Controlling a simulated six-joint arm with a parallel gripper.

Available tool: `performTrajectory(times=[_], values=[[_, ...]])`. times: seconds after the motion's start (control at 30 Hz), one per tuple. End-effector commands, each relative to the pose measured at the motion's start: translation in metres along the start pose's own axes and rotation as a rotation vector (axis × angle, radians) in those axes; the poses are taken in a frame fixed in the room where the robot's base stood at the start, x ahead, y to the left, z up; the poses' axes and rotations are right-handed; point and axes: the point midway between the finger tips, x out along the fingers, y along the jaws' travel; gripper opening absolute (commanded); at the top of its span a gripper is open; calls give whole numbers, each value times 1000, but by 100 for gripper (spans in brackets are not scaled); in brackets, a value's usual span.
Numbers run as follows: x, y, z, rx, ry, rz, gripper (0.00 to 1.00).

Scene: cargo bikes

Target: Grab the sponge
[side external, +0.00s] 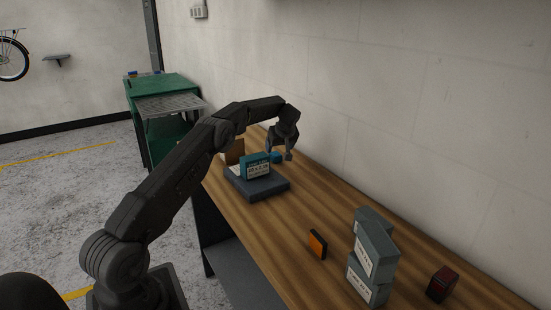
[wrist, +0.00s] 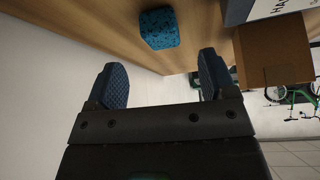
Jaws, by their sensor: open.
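The sponge is a blue, speckled block (wrist: 159,28) on the wooden table, at the top middle of the wrist view. In the side view it is a small blue patch (side external: 276,157) beside the boxes, near the wall. My gripper (wrist: 165,80) is open and empty in the wrist view, its two fingers apart with the sponge beyond their tips. In the side view my gripper (side external: 280,155) hangs over the far part of the table, close to the sponge. I cannot tell the exact gap between them.
A teal labelled box (side external: 256,167) stands on a dark flat case (side external: 240,190), with a brown box (side external: 234,152) behind. Grey boxes (side external: 376,250), an orange-faced block (side external: 317,244) and a dark red box (side external: 442,284) stand nearer. The wooden table (side external: 285,225) is clear between them. The wall borders it.

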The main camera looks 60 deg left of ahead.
Motion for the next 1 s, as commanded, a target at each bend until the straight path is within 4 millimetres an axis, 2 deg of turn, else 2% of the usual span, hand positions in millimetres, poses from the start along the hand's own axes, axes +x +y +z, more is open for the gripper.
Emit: performTrajectory(times=[0.17,0.4,0.53,0.77,1.0], values=[[12,-1,0,0,-1,-1,78],[47,-3,0,0,-1,-1,78],[54,-3,0,1,1,1,78],[55,-3,0,2,0,1,78],[55,-3,0,1,0,1,57]])
